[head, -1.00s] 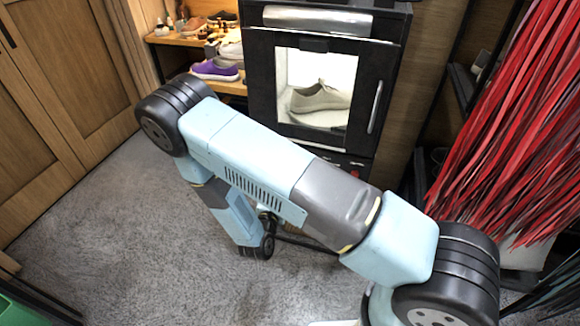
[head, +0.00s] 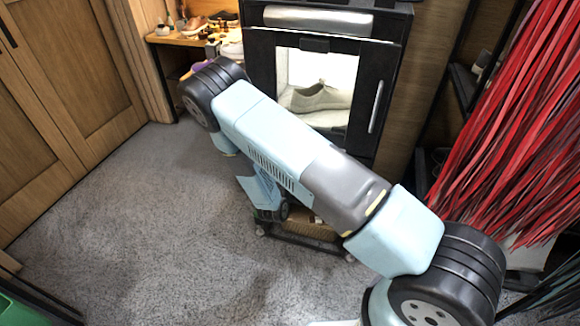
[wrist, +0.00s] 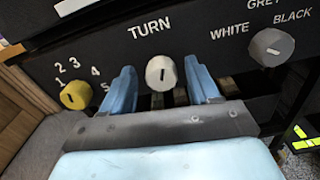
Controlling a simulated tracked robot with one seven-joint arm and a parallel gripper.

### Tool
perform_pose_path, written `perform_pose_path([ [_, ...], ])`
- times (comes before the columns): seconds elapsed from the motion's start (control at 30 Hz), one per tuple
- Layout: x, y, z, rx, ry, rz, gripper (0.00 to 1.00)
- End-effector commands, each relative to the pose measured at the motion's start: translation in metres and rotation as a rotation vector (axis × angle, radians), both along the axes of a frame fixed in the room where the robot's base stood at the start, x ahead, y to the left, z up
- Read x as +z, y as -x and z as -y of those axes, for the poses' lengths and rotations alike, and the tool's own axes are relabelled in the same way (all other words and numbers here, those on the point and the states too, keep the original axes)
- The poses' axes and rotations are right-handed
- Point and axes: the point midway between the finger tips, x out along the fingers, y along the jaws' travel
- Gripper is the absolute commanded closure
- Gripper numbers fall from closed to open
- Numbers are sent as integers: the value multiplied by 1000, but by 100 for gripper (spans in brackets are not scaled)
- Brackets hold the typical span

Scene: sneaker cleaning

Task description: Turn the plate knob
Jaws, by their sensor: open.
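The panel shows in the wrist view with a white knob (wrist: 162,73) under the word TURN; its pointer mark looks upright. My gripper (wrist: 162,84) is open, its two blue fingers standing on either side of the white knob. I cannot tell whether the fingers touch it. A yellow knob (wrist: 75,95) with numbers around it is at the left, and a grey knob (wrist: 271,47) by WHITE, GREY and BLACK is at the right. In the head view my arm hides the panel and the knobs. A pale shoe (head: 321,96) sits in the lit cabinet (head: 384,30) above.
A wooden shelf (head: 172,39) with shoes and bottles stands left of the cabinet. Red hanging strips (head: 520,120) fill the right side. A low wheeled cart (head: 300,238) is under my arm. Grey carpet (head: 130,230) is clear at the left.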

Motion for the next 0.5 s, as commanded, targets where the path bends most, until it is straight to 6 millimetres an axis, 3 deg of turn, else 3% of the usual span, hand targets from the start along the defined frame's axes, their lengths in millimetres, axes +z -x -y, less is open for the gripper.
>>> perform_pose_path([
  [0.37, 0, -4, 2, -1, 1, 0, 40],
  [0.5, 0, -4, 2, -1, 1, 0, 53],
])
